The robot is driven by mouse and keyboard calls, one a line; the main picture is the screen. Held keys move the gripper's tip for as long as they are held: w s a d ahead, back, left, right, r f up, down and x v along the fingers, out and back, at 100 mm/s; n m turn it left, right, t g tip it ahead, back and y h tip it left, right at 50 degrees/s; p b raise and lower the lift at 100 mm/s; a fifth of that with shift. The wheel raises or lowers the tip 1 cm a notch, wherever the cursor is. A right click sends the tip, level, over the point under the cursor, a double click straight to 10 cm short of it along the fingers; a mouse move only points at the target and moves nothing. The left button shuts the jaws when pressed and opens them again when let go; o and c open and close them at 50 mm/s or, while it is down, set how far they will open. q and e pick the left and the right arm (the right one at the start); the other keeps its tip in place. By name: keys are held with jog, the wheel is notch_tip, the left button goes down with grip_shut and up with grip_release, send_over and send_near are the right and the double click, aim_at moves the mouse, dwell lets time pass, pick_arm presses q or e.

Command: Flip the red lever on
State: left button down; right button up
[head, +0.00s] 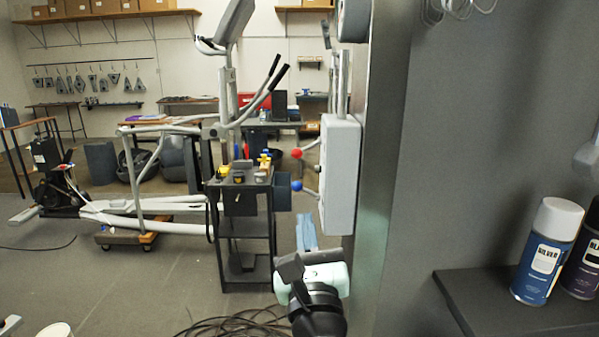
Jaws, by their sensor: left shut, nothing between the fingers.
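The red lever (297,153) is a red ball on a short metal rod. The rod sticks out to the left from a light grey box (341,175) mounted on the side of the grey pillar. The rod tilts slightly down towards its ball. A second lever with a blue ball (297,186) sticks out below it from the same box. My left gripper (306,231) is at the lower middle, below both levers and the box in the picture. Its light-blue fingers point up and away, and they look shut and empty. It appears apart from the red lever. My right gripper is not in view.
A dark cart (245,208) with small items on top stands left of the box, before an elliptical machine (228,100). Black cables (240,324) lie on the floor. The grey pillar (385,150) borders the right side. Spray cans (546,250) stand on a dark shelf (500,296).

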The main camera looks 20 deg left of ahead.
aim_at(308, 149)
pick_arm(q)
jog(key=w+a+r+p, duration=0.3)
jog(key=w+r, duration=0.3)
jog(key=w, duration=0.2)
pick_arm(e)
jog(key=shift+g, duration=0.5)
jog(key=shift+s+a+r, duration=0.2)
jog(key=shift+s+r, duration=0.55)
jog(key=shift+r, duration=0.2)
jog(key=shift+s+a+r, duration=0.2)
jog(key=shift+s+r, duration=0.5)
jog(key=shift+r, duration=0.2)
